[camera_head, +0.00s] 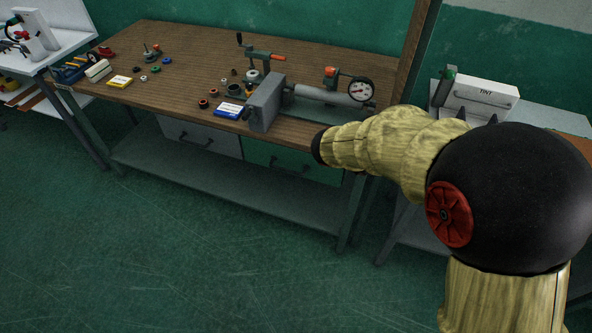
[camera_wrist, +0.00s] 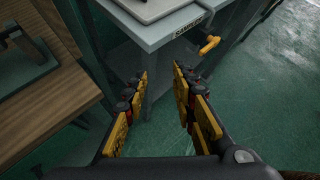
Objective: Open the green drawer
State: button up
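The green drawer (camera_head: 292,162) hangs under the wooden workbench, to the right of a grey drawer, in the head view. It looks shut, its front in line with the grey one. A dark bar handle (camera_head: 289,168) is on its front. The drawer's right end is near my arm in the picture. My gripper (camera_wrist: 160,97) shows in the wrist view with its two yellow-padded fingers spread apart and nothing between them. It is away from the drawer, over by the grey side table. I do not make out the green drawer in the wrist view.
The wooden workbench (camera_head: 190,55) carries a clamped cylinder with a dial gauge (camera_head: 361,91) and small parts. The grey drawer (camera_head: 200,138) and a lower shelf (camera_head: 220,185) are below. The floor in front is clear.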

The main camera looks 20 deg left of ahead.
jog(key=w+a+f+n+t, duration=0.3)
jog(key=w+a+f+n, duration=0.3)
jog(key=a, duration=0.3)
jog(key=n+t+y+p, duration=0.1)
jog(key=n+t+y, duration=0.55)
jog(key=n, duration=1.35)
send_near(290, 172)
jog(key=w, duration=0.3)
jog(key=shift+g+y, duration=0.35)
jog(key=shift+y, duration=0.2)
jog(key=shift+d+b+x, duration=0.1)
jog(key=shift+b+x, duration=0.4)
jog(key=shift+x, duration=1.45)
jog(key=shift+d+b+x, duration=0.15)
jog(key=shift+b+x, duration=0.3)
jog(key=shift+x, duration=1.5)
jog(key=shift+f, duration=0.1)
jog(key=shift+c, duration=1.1)
jog(key=c, duration=0.4)
jog(key=shift+s, duration=0.1)
grip_shut()
